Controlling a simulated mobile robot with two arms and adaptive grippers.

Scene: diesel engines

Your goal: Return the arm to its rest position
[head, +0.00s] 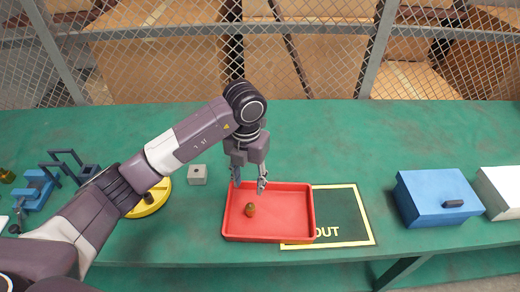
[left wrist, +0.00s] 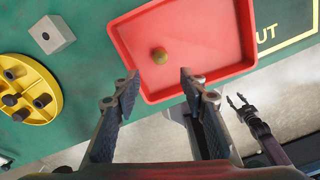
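My left gripper (head: 249,186) is open and empty, pointing down above the back left part of the red tray (head: 285,205). Its two fingers also show apart in the left wrist view (left wrist: 159,82). A small olive-brown part (head: 250,210) lies inside the tray, in its left half, apart from the fingers. It also shows in the left wrist view (left wrist: 159,55), beyond the fingertips. My right gripper (left wrist: 240,100) shows only in the left wrist view, at the right, away from the tray, with its fingers apart.
The tray overlaps a yellow-outlined "OUT" mark (head: 350,215) on the green table (head: 345,135). A grey block (head: 197,174) and a yellow round holder (head: 150,200) stand left of it. A blue box (head: 437,198) and a white box (head: 500,190) stand right. Wire mesh rises behind.

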